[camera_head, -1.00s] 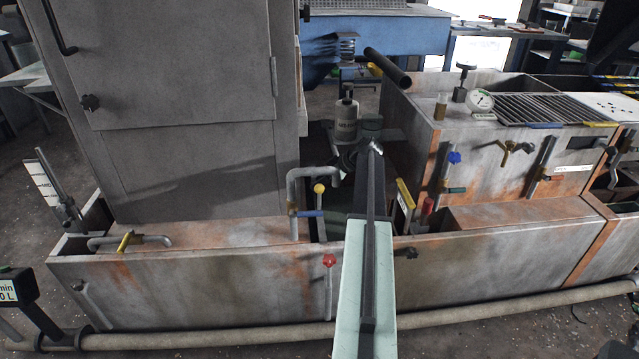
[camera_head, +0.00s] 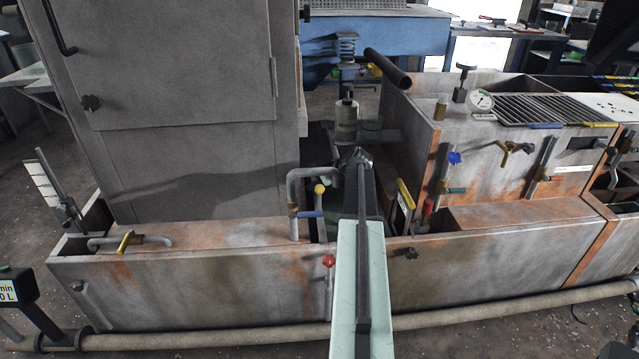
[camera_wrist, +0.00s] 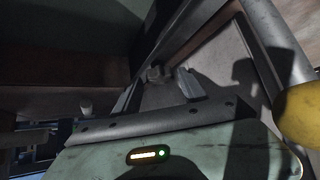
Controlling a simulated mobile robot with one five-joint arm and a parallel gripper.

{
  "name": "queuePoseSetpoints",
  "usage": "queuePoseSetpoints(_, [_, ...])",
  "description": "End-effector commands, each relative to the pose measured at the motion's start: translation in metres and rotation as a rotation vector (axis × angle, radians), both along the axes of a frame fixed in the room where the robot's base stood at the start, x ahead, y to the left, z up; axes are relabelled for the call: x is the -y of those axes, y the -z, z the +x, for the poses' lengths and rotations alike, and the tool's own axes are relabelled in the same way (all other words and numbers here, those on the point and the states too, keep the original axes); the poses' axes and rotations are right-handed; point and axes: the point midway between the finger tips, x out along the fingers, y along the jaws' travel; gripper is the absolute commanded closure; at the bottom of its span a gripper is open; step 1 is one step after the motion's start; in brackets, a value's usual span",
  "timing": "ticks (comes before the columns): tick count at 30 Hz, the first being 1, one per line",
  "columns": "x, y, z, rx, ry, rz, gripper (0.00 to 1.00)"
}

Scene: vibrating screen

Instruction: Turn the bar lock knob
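I cannot tell which knob is the bar lock knob. In the head view, a black star knob (camera_head: 90,103) is on the grey cabinet door at left. Another black knob (camera_head: 411,253) and a red knob (camera_head: 329,260) are on the front of the low tank. A blue knob (camera_head: 454,157) and a brass wing knob (camera_head: 516,148) are on the right-hand box. My gripper (camera_head: 357,154) is at the far end of my arm, over the gap between cabinet and box, apart from these knobs.
A grey bent pipe (camera_head: 293,190) with a yellow knob (camera_head: 319,188) stands just left of my arm. In the wrist view, a yellow rounded thing (camera_wrist: 298,112) is close at right.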

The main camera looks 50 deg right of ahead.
Motion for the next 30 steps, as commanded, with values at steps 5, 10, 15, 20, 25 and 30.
queuePoseSetpoints(5, [0.000, 0.000, 0.000, 0.000, -0.001, 0.000, 0.38])
queuePoseSetpoints(10, [0.000, -0.001, 0.000, 0.000, -0.002, -0.001, 0.38])
queuePoseSetpoints(15, [-0.001, -0.015, -0.011, 0.000, -0.001, -0.001, 0.38])
queuePoseSetpoints(20, [-0.002, -0.039, -0.033, 0.000, 0.001, -0.001, 0.38])
queuePoseSetpoints(25, [-0.002, -0.057, -0.053, 0.000, 0.000, 0.000, 0.38])
queuePoseSetpoints(30, [-0.002, -0.055, -0.056, 0.000, -0.001, 0.000, 0.38])
